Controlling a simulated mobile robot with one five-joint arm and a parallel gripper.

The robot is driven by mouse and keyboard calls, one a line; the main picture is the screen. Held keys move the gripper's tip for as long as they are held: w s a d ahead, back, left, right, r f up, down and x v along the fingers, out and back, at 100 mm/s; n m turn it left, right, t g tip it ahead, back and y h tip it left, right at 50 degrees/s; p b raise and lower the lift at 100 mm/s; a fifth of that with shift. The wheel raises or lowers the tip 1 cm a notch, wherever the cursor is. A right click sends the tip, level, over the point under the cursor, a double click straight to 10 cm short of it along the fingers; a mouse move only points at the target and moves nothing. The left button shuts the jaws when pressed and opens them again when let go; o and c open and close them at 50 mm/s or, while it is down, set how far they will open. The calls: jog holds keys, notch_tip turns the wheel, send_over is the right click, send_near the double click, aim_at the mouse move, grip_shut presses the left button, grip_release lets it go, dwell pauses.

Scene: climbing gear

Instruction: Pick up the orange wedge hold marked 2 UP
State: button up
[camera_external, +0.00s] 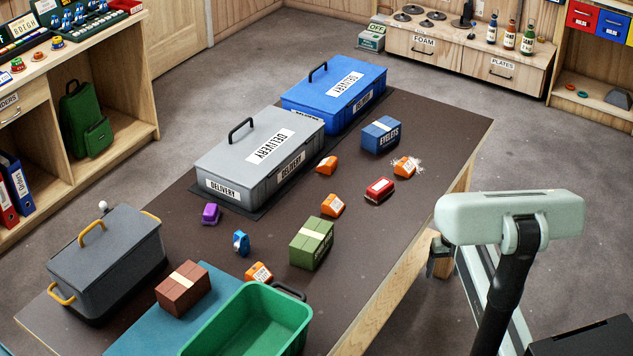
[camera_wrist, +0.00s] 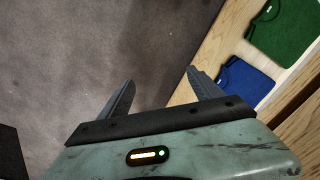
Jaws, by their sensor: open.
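Several orange wedge holds lie on the dark table: a small one near the grey case (camera_external: 326,165), one with white powder around it (camera_external: 404,167), one in the middle (camera_external: 332,205) and one behind the green bin (camera_external: 259,273). Their markings are too small for me to tell which reads 2 UP. My gripper (camera_wrist: 160,88) is open and empty in the wrist view, over bare floor and away from the table's objects. No orange hold shows in that view. In the external view my arm stands at the right, beside the table.
A grey delivery case (camera_external: 222,188), a blue case (camera_external: 312,92), a green bin (camera_external: 215,325) and a dark lidded box (camera_external: 105,275) stand on the table. Brown (camera_external: 184,288), green (camera_external: 312,243) and blue (camera_external: 381,135) blocks and a red piece (camera_external: 380,189) lie among the holds.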

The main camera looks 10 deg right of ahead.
jog(key=a+r+n+p, duration=0.1)
jog(key=a+r+p, duration=0.2)
jog(key=r+p, duration=1.9)
jog(key=a+r+p, duration=0.3)
jog(key=r+p, duration=1.7)
jog(key=r, duration=0.4)
jog(key=w+a+n+t+y+b, duration=0.1)
jog(key=w+a+n+t+y, duration=0.15)
jog(key=w+a+n, duration=0.35)
jog(key=n+t+y+b, duration=0.5)
jog(key=t+y+b, duration=0.15)
jog(key=b, duration=1.75)
send_over(406, 164)
jog(key=s+a, duration=0.3)
jog(key=s, duration=0.3)
notch_tip(406, 164, down, 11)
jog(key=d+f+b, duration=0.2)
jog(key=d+f+m+b, duration=0.1)
jog(key=d+f+b, duration=0.2)
jog(key=d+f+m+t+b, duration=0.1)
jog(key=d+f+b, duration=0.1)
jog(key=b, duration=0.1)
jog(key=shift+w+d+f, duration=0.35)
jog(key=shift+d, duration=0.15)
jog(key=shift+r, duration=0.1)
jog(key=b+x, duration=0.2)
jog(key=x, duration=0.6)
jog(key=shift+r, duration=0.2)
